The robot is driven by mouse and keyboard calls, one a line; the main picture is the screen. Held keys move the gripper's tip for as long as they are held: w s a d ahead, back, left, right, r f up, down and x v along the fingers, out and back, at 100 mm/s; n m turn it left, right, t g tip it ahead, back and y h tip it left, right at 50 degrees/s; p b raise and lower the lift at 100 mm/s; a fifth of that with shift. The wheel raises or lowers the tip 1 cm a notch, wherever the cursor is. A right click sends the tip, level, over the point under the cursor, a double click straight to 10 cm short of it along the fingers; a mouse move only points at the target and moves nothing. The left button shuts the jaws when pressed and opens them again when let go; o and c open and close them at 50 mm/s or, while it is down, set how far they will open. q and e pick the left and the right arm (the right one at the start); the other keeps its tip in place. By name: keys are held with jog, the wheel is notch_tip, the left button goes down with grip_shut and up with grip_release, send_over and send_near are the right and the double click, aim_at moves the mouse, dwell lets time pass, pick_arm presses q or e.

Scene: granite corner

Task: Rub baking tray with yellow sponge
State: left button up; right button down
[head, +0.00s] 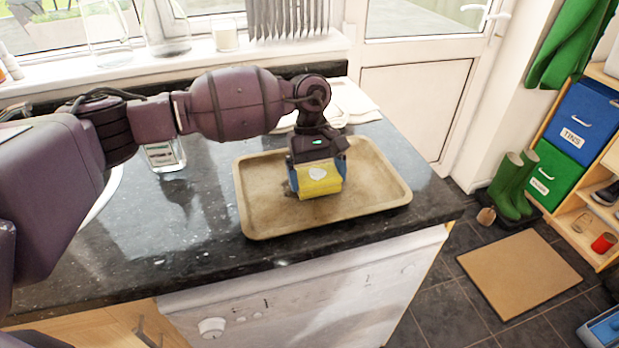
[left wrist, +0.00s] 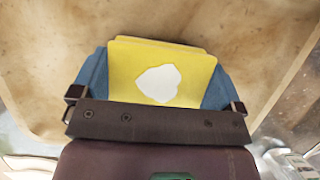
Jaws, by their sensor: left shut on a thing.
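The baking tray (head: 375,190) is a tan, stained rectangle with a raised rim, lying on the dark granite counter. The yellow sponge (head: 320,186) has a white patch on its face and is over the middle of the tray, low down; whether it touches the tray is hard to tell. My left gripper (head: 318,178) comes from above and is shut on the sponge, with blue fingers at its two sides. In the left wrist view, the sponge (left wrist: 185,62) sits between the fingers, with the stained tray (left wrist: 40,60) behind it. My right gripper is not in view.
A clear glass (head: 165,155) stands on the counter left of the tray, behind my arm. White dishes (head: 352,100) lie behind the tray. The counter's front edge is close to the tray's near side. The counter (head: 180,235) is clear to the tray's left front.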

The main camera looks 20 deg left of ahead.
aim_at(299, 174)
pick_arm(q)
jog(key=shift+w+d+f, duration=0.1)
jog(key=shift+w+d, duration=0.05)
jog(key=shift+d, duration=0.1)
jog(key=shift+f, duration=0.1)
jog(key=shift+s+a, duration=0.55)
jog(key=shift+a, duration=0.2)
jog(key=shift+s+a+f, duration=0.2)
jog(key=shift+s+a, duration=0.4)
jog(key=shift+a, duration=0.2)
jog(key=shift+w+a+f+b, duration=0.15)
jog(key=shift+w+a+b, duration=0.15)
jog(key=shift+w, duration=0.05)
jog(key=shift+w+a+b, duration=0.4)
jog(key=shift+w+a, duration=0.05)
jog(key=shift+w, duration=0.2)
jog(key=shift+w+d, duration=0.1)
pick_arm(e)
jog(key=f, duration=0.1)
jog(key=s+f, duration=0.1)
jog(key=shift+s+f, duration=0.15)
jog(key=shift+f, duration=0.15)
